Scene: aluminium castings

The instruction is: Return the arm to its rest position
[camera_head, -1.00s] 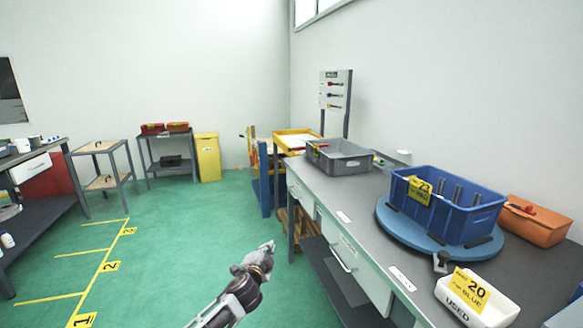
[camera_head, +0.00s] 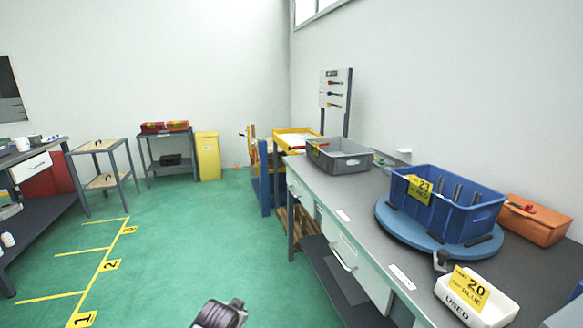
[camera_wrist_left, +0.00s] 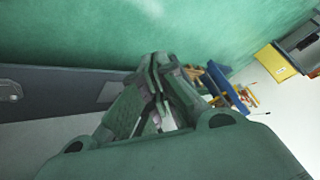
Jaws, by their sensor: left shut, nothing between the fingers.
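My left arm shows only as a dark wrist part (camera_head: 220,314) at the bottom edge of the head view, over the green floor. Its fingertips are out of sight or too small to tell there. In the left wrist view my left gripper (camera_wrist_left: 158,85) is shut, with its fingers together and nothing between them. It is clear of the bench and touches nothing that I can see. My right gripper is in neither view.
A grey workbench (camera_head: 372,207) on the right carries a grey crate (camera_head: 340,163), a blue crate (camera_head: 470,220) on a blue turntable (camera_head: 400,232), and a white bin (camera_head: 490,312). Green floor (camera_head: 190,240) is open at left and centre.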

